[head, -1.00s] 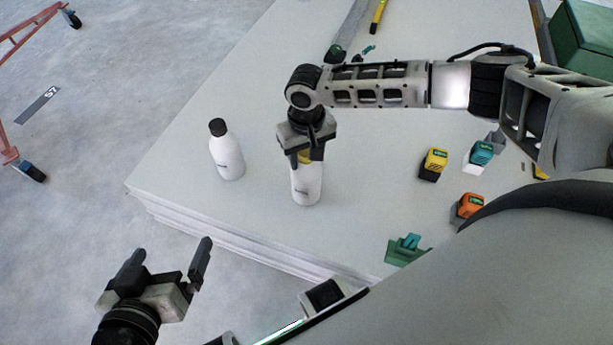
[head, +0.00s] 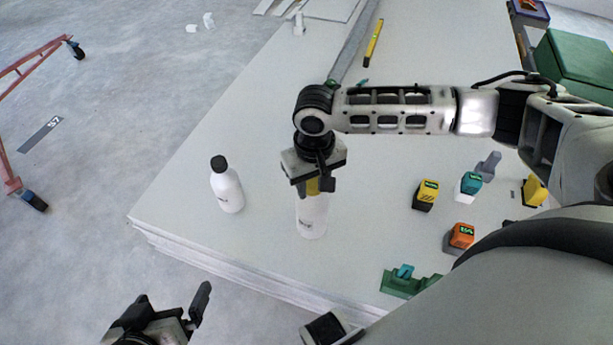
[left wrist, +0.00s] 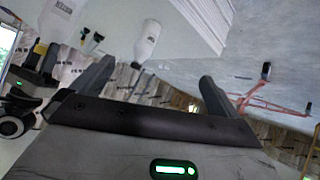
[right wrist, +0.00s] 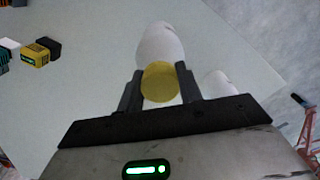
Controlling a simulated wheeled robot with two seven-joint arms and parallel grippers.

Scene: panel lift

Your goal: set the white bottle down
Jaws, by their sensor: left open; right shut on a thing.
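A white bottle with a yellow cap (head: 312,217) is upright at the near part of the panel stack (head: 265,230). My right gripper (head: 315,187) is shut on it from above, around the cap. I cannot tell whether its base touches the panel. The right wrist view shows the yellow cap (right wrist: 160,82) between the fingers, with the white body (right wrist: 160,42) beyond. A second white bottle, black-capped (head: 227,188), stands to its left, apart; it also shows in the left wrist view (left wrist: 148,42). My left gripper (head: 172,302) is open and empty, off the stack's near edge.
Yellow (head: 425,195), teal (head: 470,184) and orange (head: 461,236) block-like items sit to the right. A green item (head: 405,283) lies near the front edge. A yellow level (head: 373,43) lies farther back. The panel is clear between the bottles and behind the black-capped one.

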